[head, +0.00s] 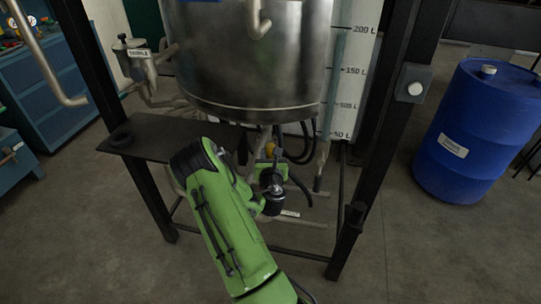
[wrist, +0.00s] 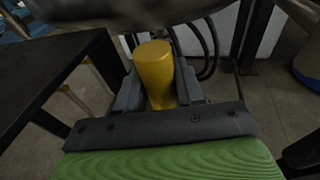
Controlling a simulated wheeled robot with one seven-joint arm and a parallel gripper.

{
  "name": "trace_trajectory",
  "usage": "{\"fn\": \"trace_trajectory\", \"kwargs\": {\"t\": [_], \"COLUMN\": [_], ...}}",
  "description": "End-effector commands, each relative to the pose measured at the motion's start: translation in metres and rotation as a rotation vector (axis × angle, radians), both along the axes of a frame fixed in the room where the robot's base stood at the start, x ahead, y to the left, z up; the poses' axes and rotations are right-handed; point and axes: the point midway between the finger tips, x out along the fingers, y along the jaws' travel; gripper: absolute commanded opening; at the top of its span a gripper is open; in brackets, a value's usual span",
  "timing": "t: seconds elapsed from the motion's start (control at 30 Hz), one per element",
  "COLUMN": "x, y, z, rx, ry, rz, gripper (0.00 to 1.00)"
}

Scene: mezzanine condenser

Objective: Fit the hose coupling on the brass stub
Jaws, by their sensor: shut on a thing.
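The hose coupling (wrist: 154,72) is a plain yellow cylinder between the two grey fingers of my gripper (wrist: 158,90) in the wrist view. The fingers are closed on its sides, and its round end points up and away from my palm. My wrist hides much of the gripper there. I cannot make out the brass stub in either view; the pipework under the vessel is partly hidden.
The steel vessel (head: 245,55) hangs low over my gripper. Dark hoses (wrist: 208,45) hang just beyond the coupling. A dark shelf (head: 160,136) lies left, and frame posts (head: 385,110) stand on the right. A blue drum (head: 470,130) stands further right on open floor.

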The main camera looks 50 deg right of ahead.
Motion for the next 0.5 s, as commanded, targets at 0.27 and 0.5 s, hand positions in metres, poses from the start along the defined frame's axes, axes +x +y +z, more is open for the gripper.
{"fn": "trace_trajectory", "kwargs": {"t": [0.27, 0.5], "x": [0.000, 0.000], "y": [0.000, 0.000], "z": [-0.007, -0.013], "rx": [-0.003, -0.003], "ry": [0.000, 0.000], "rz": [0.000, 0.000], "gripper": [0.00, 0.00]}}
